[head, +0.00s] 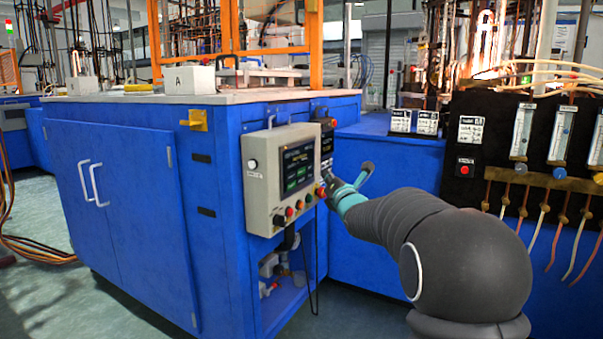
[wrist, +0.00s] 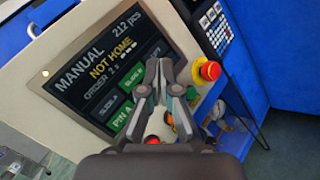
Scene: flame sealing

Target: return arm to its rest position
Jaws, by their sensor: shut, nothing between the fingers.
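My arm reaches in from the right in the head view, with my gripper (head: 331,186) close to the lower right of a grey control panel (head: 262,187). In the wrist view my gripper (wrist: 162,75) is shut and empty in front of the panel's screen (wrist: 122,62). The screen reads "MANUAL", "212 pcs" and "NOT HOME". Green fields on the screen and a red-and-yellow knob (wrist: 208,70) show beside the fingers. Some of the panel's buttons are hidden behind my gripper. I cannot tell whether the fingertips touch the panel.
The panel is mounted on a blue cabinet (head: 118,200) with a pale worktop (head: 215,97). Orange framing (head: 237,30) rises above it. A black board (head: 510,130) with flow meters and hanging tubes stands at the right. Open floor (head: 45,300) lies at the front left.

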